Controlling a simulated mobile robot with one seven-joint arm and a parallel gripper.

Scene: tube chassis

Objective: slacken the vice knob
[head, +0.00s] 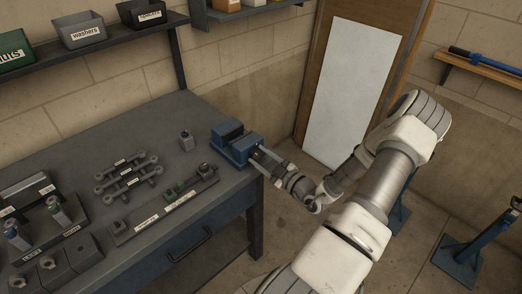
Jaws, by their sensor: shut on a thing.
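The blue vice (238,150) sits at the right end of the grey workbench, near its corner. My gripper (260,154) reaches in from the right and meets the vice's right side, low at the bench edge. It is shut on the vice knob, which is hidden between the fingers. My arm comes from the lower right and bends at the wrist just off the bench.
Several grey link parts (125,172) and a long labelled tray (165,206) lie on the bench left of the vice. Labelled bins line the shelf (100,45). Blue stands (475,245) are on the floor at right.

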